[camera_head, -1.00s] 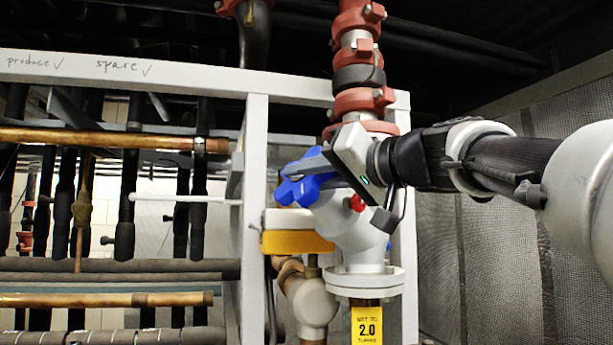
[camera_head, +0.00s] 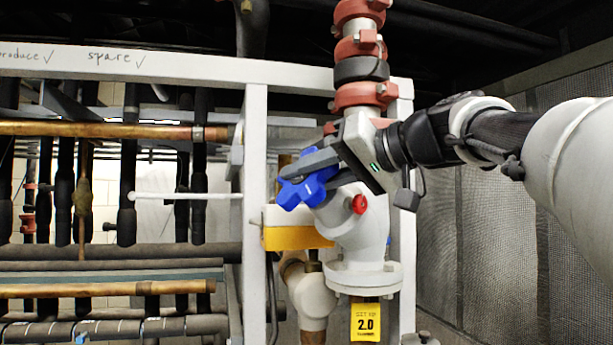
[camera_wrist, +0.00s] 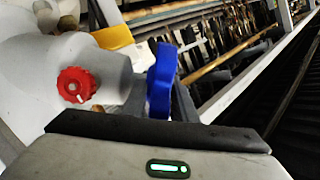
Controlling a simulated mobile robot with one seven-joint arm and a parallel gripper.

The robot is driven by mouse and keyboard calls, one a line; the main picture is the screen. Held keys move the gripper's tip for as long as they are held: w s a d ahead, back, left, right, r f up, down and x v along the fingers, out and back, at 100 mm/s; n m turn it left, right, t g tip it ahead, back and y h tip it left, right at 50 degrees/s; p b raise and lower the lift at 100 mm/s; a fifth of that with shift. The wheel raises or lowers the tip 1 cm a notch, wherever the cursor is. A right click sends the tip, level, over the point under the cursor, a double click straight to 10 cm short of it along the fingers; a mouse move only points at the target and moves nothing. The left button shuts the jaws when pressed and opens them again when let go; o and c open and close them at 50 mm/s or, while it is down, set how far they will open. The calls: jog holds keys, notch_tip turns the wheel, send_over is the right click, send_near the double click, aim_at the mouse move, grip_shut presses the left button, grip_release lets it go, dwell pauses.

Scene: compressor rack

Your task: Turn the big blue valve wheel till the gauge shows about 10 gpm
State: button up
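The blue valve wheel (camera_head: 303,191) is a lobed knob on the upper left of the white valve body (camera_head: 355,238). My gripper (camera_head: 308,163) is at the wheel, its dark fingers reaching over the wheel's upper part from the right. In the wrist view the blue wheel (camera_wrist: 162,80) shows nearly edge-on, with a dark finger close along its right side. I cannot make out a gauge reading in either view.
A small red knob (camera_head: 360,204) sits on the valve body. A yellow tag (camera_head: 366,322) reading 2.0 hangs below. Red couplings (camera_head: 360,95) rise above; mesh wall is at right.

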jog(key=v, duration=1.7)
jog(key=shift+s+d+b, duration=0.15)
jog(key=shift+s+b, duration=0.1)
jog(key=shift+b, duration=0.05)
jog(key=shift+f, duration=0.1)
jog(key=s+a+f+m+g+h+p, duration=0.1)
jog(key=f+h, duration=0.1)
jog(key=f, duration=0.6)
jog(key=s+a+f+m+g+h+p, duration=0.1)
jog(key=f+m+h, duration=0.1)
jog(key=f, duration=0.5)
jog(key=s+a+f+m+h, duration=0.1)
jog(key=s+f+h, duration=0.1)
jog(key=f, duration=0.6)
jog(key=s+d+f+h, duration=0.1)
jog(key=s+f+h, duration=0.1)
jog(key=f, duration=0.4)
jog(key=s+d+f+g+h+p, duration=0.1)
jog(key=s+f+h, duration=0.1)
jog(key=f, duration=0.4)
jog(key=s+d+f+h, duration=0.1)
jog(key=s+f+h, duration=0.1)
jog(key=s+f, duration=0.2)
notch_tip(320, 180, down, 3)
jog(key=shift+s+d+r+g, duration=0.15)
jog(key=shift+s+d+g, duration=0.15)
jog(key=shift+s+d, duration=0.1)
